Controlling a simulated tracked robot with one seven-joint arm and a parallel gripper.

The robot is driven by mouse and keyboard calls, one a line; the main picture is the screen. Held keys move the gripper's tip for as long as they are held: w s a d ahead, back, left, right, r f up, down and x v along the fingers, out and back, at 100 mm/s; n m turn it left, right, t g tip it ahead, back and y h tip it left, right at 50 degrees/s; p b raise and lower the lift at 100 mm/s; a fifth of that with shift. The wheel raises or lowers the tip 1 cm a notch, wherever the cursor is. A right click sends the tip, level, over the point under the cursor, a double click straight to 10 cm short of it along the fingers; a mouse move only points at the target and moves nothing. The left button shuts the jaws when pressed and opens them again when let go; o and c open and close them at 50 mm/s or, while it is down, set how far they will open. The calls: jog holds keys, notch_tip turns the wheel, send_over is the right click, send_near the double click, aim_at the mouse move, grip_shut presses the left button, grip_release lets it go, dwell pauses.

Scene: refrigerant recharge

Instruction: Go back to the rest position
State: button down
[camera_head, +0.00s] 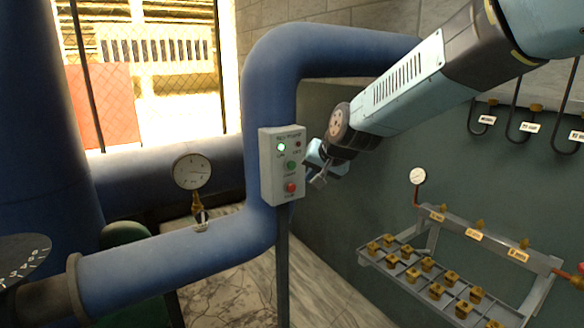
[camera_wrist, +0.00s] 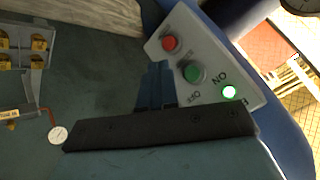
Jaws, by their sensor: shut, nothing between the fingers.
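My gripper (camera_head: 318,177) is shut and empty. In the head view it is just right of a grey control box (camera_head: 282,165) on a post, in front of the blue pipe. The box has a lit green lamp (camera_head: 281,147), a green button (camera_head: 291,165) and a red button (camera_head: 291,187). In the wrist view my gripper (camera_wrist: 156,72) shows as a dark blue shape over the box (camera_wrist: 215,60). There the red button (camera_wrist: 169,43), green button (camera_wrist: 194,72) and lit lamp (camera_wrist: 229,91) beside ON are visible. I cannot tell whether the fingertips touch the box.
A large blue pipe (camera_head: 180,250) with a gauge (camera_head: 192,171) runs at left and behind the box. A rack (camera_head: 400,272) with several brass fittings stands at lower right, with another gauge (camera_head: 417,176). Several hoses (camera_head: 516,100) hang on the right wall.

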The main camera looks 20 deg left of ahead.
dwell(0.4)
jog(key=s+d+r+h, duration=0.1)
jog(key=s+d+r, duration=0.15)
jog(key=d, duration=0.55)
jog(key=s+d+r+h, duration=0.1)
jog(key=s+d, duration=0.2)
jog(key=d, duration=0.5)
jog(key=s+d+r+h, duration=0.1)
jog(key=s+d, duration=0.2)
jog(key=d, duration=0.5)
jog(key=s+d+f+m+h, duration=0.1)
jog(key=s+d+f+h, duration=0.1)
jog(key=s+d, duration=1.2)
jog(key=shift+s+g+h, duration=0.4)
jog(key=shift+s+h, duration=0.2)
jog(key=shift+s, duration=0.2)
jog(key=shift+f, duration=0.1)
